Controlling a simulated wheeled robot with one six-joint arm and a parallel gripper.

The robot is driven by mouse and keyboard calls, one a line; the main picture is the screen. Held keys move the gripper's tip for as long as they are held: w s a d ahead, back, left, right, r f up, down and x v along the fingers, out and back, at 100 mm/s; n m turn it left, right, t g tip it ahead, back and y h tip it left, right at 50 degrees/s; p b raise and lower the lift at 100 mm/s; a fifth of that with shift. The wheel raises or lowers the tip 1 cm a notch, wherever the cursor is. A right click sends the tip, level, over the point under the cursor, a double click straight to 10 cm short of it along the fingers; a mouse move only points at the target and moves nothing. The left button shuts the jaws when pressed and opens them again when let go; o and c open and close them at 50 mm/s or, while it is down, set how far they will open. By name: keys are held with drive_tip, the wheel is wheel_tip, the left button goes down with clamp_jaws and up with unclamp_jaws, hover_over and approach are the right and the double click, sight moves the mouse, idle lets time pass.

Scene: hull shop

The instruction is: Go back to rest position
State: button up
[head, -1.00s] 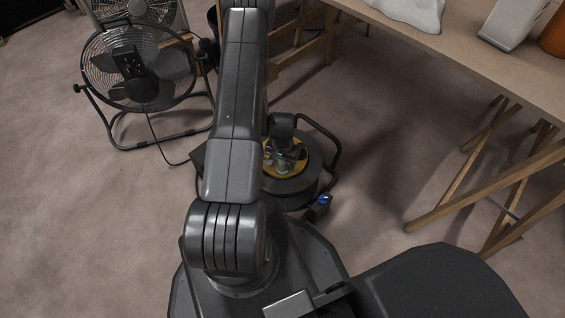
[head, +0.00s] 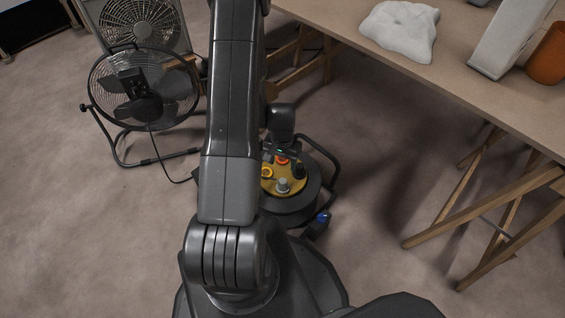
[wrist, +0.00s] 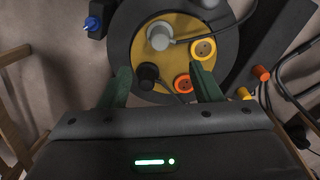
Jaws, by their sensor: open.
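My gripper (wrist: 164,88) shows in the wrist view as two dark green fingers, spread apart with nothing between them. My gripper's fingers cannot be made out in the head view.
A floor fan (head: 143,88) stands at the left, with a second fan (head: 140,24) behind it. A wooden table (head: 465,88) on trestle legs fills the right, bearing a white cloth (head: 402,30) and an orange pot (head: 547,66). The floor at lower left is clear.

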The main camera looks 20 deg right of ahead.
sight(283, 181)
drive_tip(key=shift+f, duration=0.1)
wheel_tip(283, 181, down, 14)
drive_tip(key=b, duration=0.4)
drive_tip(key=shift+r, duration=0.2)
idle(0.4)
